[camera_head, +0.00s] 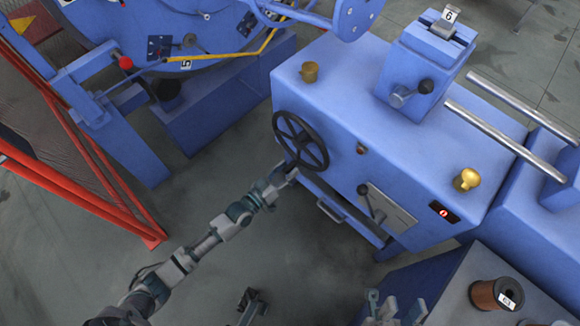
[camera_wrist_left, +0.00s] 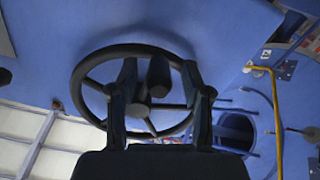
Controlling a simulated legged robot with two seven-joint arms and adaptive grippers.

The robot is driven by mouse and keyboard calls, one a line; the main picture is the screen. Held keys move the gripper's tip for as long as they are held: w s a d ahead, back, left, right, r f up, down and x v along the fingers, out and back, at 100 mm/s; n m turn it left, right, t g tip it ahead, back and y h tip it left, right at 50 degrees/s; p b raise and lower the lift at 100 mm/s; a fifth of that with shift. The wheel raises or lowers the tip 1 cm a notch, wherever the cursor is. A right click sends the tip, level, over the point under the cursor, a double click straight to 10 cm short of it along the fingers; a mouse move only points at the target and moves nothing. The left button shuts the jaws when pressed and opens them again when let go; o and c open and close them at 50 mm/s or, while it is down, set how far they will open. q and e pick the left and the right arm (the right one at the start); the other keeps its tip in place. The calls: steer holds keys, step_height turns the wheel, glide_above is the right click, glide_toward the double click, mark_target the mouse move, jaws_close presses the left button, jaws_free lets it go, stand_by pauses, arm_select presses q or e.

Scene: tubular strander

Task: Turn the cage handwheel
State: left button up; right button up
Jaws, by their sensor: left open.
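The cage handwheel (camera_head: 301,140) is a dark spoked wheel on the front of the blue machine housing. In the left wrist view the handwheel (camera_wrist_left: 92,72) fills the middle, with its rim, spokes and hub showing. A dark cylindrical stub, perhaps its handle, shows between my fingers. My left gripper (camera_head: 289,170) is at the wheel's lower edge in the head view. In the left wrist view my left gripper (camera_wrist_left: 160,82) is open, its two dark fingers spread in front of the wheel. Whether they touch it I cannot tell. Grey parts, perhaps my right gripper (camera_head: 393,308), show at the bottom edge.
A lever (camera_head: 371,202) on a grey plate and a gold knob (camera_head: 467,179) are on the housing, right of the wheel. A red frame (camera_head: 75,195) stands at the left. A copper-coloured spool (camera_head: 486,294) is at the lower right. Grey floor (camera_head: 210,185) is open below the wheel.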

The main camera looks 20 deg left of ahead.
arm_select(q)
steer(key=shift+w, duration=0.2)
jaws_close()
stand_by(0.3)
